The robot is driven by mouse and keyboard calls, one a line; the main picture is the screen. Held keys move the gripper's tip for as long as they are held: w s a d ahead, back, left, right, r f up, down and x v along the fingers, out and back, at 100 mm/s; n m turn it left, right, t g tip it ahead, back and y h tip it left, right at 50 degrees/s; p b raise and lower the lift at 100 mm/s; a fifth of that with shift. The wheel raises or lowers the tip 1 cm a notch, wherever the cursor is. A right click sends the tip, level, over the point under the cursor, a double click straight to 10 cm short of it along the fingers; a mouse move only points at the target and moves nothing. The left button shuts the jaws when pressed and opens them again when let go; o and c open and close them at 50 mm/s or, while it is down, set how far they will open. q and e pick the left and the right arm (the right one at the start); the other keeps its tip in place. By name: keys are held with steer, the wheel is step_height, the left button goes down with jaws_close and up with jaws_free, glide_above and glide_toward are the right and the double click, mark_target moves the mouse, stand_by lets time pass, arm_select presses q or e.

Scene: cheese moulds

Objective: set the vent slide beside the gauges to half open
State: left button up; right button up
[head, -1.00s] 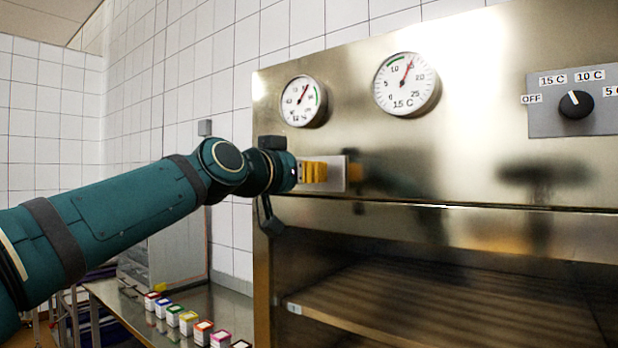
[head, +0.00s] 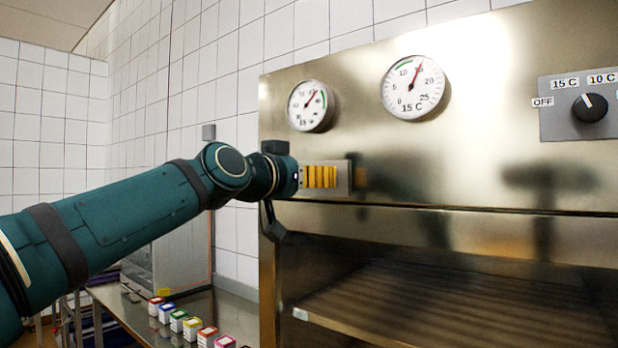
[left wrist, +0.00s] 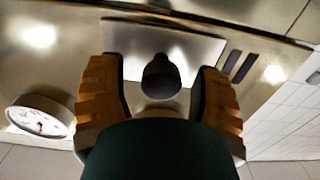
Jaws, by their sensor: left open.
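The vent slide is a pale metal plate (head: 343,178) on the steel front, below the gauges in the head view. In the left wrist view the plate (left wrist: 190,45) carries a dark rounded knob (left wrist: 160,78). Two dark vent slots (left wrist: 237,64) show uncovered beside it; the gripper hides this area in the head view. My left gripper (head: 320,177) is at the plate. Its yellow ribbed fingers stand open on either side of the knob in the left wrist view (left wrist: 160,72), with gaps visible. My right gripper is not in view.
Two round gauges, a small one (head: 311,106) and a larger one (head: 413,87), sit above the slide. A dial (head: 589,108) is at the right. An open shelf bay (head: 440,290) lies below. Several coloured boxes (head: 178,320) stand on a bench at lower left.

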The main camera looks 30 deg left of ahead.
arm_select(q)
steer(key=s, duration=1.1)
steer(key=shift+s+a, duration=0.4)
steer(key=shift+a, duration=0.05)
